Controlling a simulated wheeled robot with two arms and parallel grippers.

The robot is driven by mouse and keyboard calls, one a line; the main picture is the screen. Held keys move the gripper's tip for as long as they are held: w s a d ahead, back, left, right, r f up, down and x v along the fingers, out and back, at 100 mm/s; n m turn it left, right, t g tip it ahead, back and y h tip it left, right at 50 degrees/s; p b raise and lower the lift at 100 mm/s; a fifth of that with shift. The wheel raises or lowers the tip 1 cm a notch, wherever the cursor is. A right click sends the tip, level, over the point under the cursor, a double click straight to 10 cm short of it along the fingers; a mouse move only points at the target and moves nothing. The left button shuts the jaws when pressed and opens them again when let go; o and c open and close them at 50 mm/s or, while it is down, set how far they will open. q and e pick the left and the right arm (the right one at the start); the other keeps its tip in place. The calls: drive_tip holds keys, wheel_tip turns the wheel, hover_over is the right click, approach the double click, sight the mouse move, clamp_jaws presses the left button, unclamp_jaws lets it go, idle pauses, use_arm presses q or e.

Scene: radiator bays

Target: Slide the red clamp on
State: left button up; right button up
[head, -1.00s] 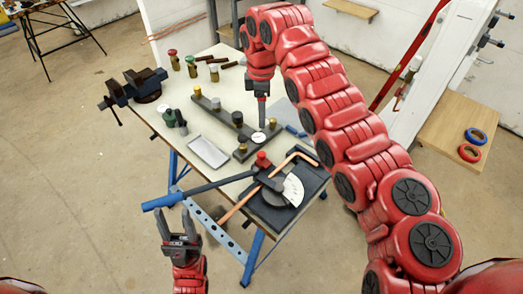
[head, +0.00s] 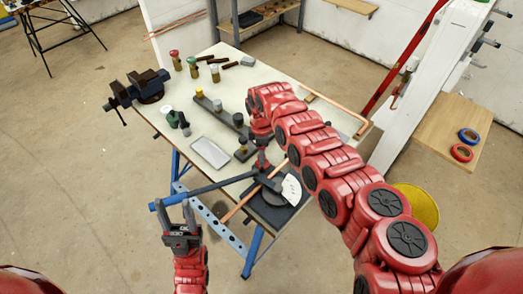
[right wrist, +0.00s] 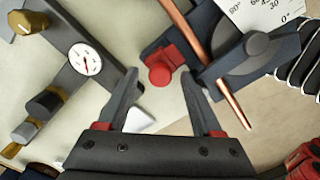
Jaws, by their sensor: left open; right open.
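The red clamp (right wrist: 160,74) is a small red block with a round knob on the pipe bender, beside a copper tube (right wrist: 186,28). My right gripper (right wrist: 159,80) is open and the clamp shows between and just beyond its fingertips; I cannot tell whether they touch it. In the head view my right arm reaches over the bench and mostly hides the clamp. The bender's white dial (head: 291,189) and long dark lever (head: 215,186) with a blue end show there.
A manifold bar with a round gauge (right wrist: 84,60) and several knobs lies beside the bender. A grey tray (head: 210,153), a vise (head: 140,88) and several small fittings stand on the bench (head: 185,107). A bent copper pipe (head: 337,109) lies at the back right.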

drive_tip(key=shift+f, duration=0.2)
drive_tip(key=shift+c, duration=0.4)
clamp_jaws()
idle(1.0)
